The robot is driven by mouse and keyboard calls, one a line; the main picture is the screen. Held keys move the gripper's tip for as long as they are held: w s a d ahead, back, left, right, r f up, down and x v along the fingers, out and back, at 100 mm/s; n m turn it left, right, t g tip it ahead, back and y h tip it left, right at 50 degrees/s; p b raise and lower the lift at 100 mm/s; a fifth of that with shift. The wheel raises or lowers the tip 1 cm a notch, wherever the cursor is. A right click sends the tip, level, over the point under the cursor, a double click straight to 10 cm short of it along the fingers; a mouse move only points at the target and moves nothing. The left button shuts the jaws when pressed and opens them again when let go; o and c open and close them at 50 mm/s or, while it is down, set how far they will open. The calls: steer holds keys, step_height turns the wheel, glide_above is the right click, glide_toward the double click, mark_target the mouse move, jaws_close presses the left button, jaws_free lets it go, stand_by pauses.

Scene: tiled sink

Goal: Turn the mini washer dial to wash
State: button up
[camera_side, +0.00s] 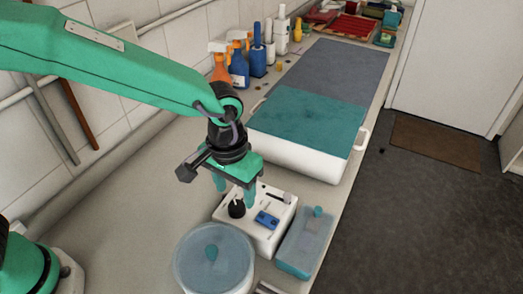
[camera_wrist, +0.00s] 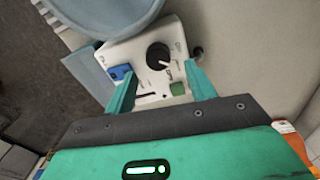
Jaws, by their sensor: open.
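The mini washer is a white box with a control panel (camera_side: 284,213), seen in the side view below my gripper (camera_side: 235,196). In the wrist view its panel (camera_wrist: 138,46) lies ahead of my gripper (camera_wrist: 159,72). The dial is a round black knob (camera_wrist: 158,54) with a light pointer toward the lower right in the wrist view. It also shows as a dark knob (camera_side: 237,209) in the side view. My gripper's two green fingers are open, with nothing between them. They are near the dial, one to each side in the wrist view; contact cannot be told. The panel's markings are too small to read.
The panel also carries a blue switch (camera_wrist: 121,72) and a green button (camera_wrist: 178,88). A round lidded tub (camera_side: 213,262) and a teal-lidded box (camera_side: 306,244) stand close beside the washer. A large teal-topped basin (camera_side: 305,125) and bottles (camera_side: 239,70) stand behind.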

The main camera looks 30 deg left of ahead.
mark_target(232, 202)
steer(key=shift+r, duration=2)
steer(key=shift+a, duration=0.1)
steer(key=shift+a+r, duration=0.25)
steer(key=shift+a, duration=0.1)
steer(key=s+a+r+t, duration=0.2)
steer(key=a+r, duration=0.5)
steer(key=a, duration=0.6)
steer(key=s+a+r+n+t, duration=0.1)
steer(key=s+a+t, duration=0.2)
steer(key=s+a, duration=0.6)
steer(key=shift+s+a+r, duration=0.25)
steer(key=shift+s+a, duration=0.1)
steer(key=shift+a, duration=1.7)
